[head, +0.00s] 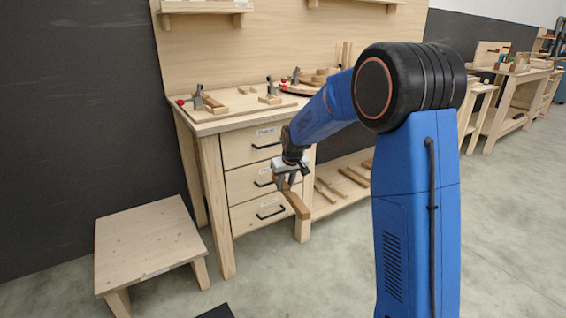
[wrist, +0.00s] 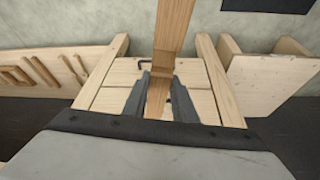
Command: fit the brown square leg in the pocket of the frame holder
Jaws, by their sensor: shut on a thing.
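My gripper (head: 287,182) is shut on the brown square leg (head: 296,204), in front of the bench's drawers and below the bench top. The leg slants down to the right from the jaws in the head view. In the wrist view, the leg (wrist: 175,28) runs up out of the picture from between the two dark fingers of my gripper (wrist: 161,92). On the bench top are small wooden fixtures with clamps, one at the left (head: 212,104) and one in the middle (head: 270,98). I cannot tell which one is the frame holder, and no pocket shows clearly.
The bench (head: 240,122) has drawers and a low side shelf (head: 345,182) with loose wood strips. A low wooden step (head: 150,240) stands on the floor at the left. A wood panel rises behind the bench. The floor in front is mostly clear.

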